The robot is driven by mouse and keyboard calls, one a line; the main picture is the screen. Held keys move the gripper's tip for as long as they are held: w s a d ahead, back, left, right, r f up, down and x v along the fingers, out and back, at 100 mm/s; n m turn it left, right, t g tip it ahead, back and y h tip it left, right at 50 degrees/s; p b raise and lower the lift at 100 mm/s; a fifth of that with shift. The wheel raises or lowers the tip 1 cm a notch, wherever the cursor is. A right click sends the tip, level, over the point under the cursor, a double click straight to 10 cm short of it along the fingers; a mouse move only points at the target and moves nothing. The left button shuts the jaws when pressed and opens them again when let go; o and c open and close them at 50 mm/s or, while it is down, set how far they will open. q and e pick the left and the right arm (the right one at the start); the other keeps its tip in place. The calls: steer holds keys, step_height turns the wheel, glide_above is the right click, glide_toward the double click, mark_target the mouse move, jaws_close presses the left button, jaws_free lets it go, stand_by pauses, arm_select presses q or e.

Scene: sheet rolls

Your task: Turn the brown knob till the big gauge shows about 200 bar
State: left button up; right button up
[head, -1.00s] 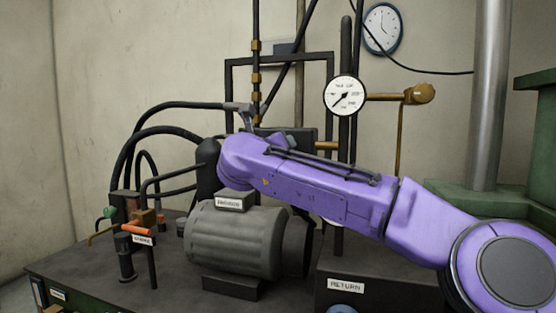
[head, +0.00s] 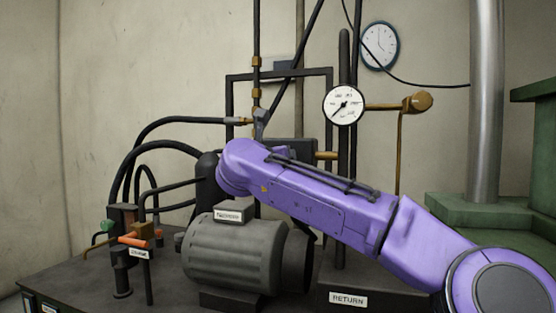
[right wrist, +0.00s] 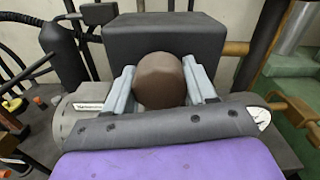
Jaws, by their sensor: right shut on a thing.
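The brown knob (right wrist: 160,80) is round and sits between the two grey fingers of my right gripper (right wrist: 162,88) in the right wrist view. The fingers are shut on its sides. In the head view my purple right arm covers the knob. The big gauge (head: 344,104) has a white dial and a dark rim. Its needle points to the lower left; the numbers are too small to read. A white dial (right wrist: 263,117) shows partly at the right in the right wrist view. My left gripper is not in view.
A grey motor (head: 232,250) stands on the dark bench below my arm. Black hoses (head: 150,128) and an orange-handled valve (head: 133,240) are at the left. A brown pipe fitting (head: 418,103) is right of the gauge. A dark block (right wrist: 180,38) stands behind the knob.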

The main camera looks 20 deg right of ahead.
steer(key=shift+a+f, duration=0.1)
steer(key=shift+f, duration=0.15)
steer(key=o, duration=1)
steer(key=shift+r, duration=0.15)
steer(key=shift+s+a, duration=0.1)
steer(key=shift+s, duration=0.15)
steer(key=b+v, duration=0.3)
steer(key=v, duration=0.7)
steer(key=shift+a, duration=0.1)
